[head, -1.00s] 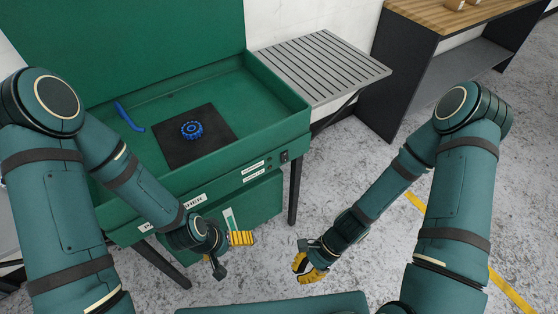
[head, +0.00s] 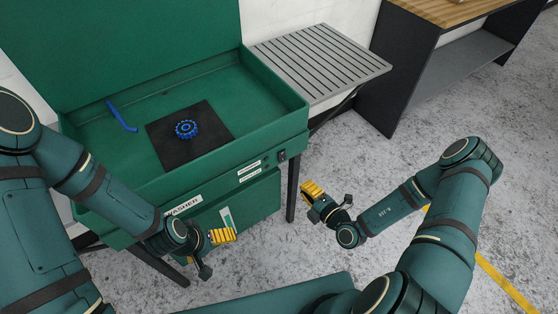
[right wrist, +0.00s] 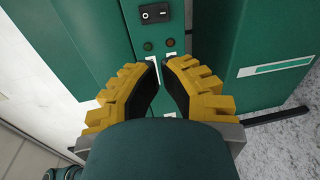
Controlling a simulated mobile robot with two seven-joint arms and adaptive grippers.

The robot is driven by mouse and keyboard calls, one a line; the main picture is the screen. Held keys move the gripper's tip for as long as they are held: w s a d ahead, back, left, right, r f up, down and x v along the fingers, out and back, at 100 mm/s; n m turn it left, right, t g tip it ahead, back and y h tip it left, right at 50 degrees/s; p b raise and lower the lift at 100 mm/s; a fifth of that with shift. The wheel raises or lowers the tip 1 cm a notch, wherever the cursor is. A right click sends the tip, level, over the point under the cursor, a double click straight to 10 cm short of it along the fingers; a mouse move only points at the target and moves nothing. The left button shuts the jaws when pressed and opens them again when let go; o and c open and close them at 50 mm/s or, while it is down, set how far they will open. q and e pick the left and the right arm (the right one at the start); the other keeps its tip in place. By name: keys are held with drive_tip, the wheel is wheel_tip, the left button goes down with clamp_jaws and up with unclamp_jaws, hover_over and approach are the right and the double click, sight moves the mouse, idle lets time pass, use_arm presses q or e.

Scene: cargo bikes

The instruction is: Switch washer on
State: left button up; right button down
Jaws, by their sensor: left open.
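The washer (head: 290,135) is a green open-lidded cabinet on black legs. Its black rocker switch (head: 282,156) sits at the right end of its front face. In the right wrist view the switch (right wrist: 155,13) is at the top, marked with a line and a circle; I cannot tell which side is pressed. My right gripper (head: 322,193) is open and empty, below and right of the switch, apart from it. Its yellow fingers (right wrist: 160,66) point toward the panel below the switch. My left gripper (head: 212,252) is open and empty, low in front of the washer.
A blue gear-like part (head: 187,129) lies on a black mat (head: 165,150) in the basin, with a blue curved piece (head: 121,115) to its left. A grey slatted shelf (head: 320,65) adjoins on the right. The floor (head: 360,150) right of the washer is clear.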

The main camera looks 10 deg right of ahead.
sight(281, 159)
drive_tip(key=shift+w+d+f+m+h, duration=0.1)
drive_tip(key=shift+d+f+m+h, duration=0.05)
drive_tip(key=shift+d+m+h, duration=0.2)
drive_tip(key=b+x, duration=0.2)
drive_tip(key=x, duration=1.2)
drive_tip(key=shift+b, duration=0.3)
